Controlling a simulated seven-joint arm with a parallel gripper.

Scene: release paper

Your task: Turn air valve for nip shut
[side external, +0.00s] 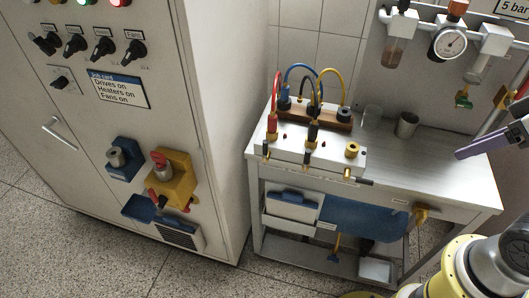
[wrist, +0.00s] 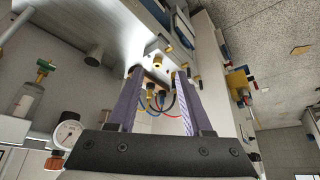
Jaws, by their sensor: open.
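No label that I can read names the nip air valve. On the air line at the back right, a green-handled brass fitting (side external: 463,98) hangs below a filter bowl; a similar green-topped fitting (wrist: 45,68) shows in the wrist view. A red-orange handled part (side external: 502,97) sits at the right edge, partly cut off. My gripper (wrist: 160,74) is open, with two purple fingers apart and nothing held. In the side view one finger (side external: 482,142) reaches in from the right over the bench, below the air line.
The bench (side external: 450,172) carries a white box (side external: 315,150) with red, blue, black and yellow cables, a metal cup (side external: 407,125) and a clear glass. A pressure gauge (side external: 448,42) hangs above. The cabinet (side external: 205,100) stands left. The bench's right top is clear.

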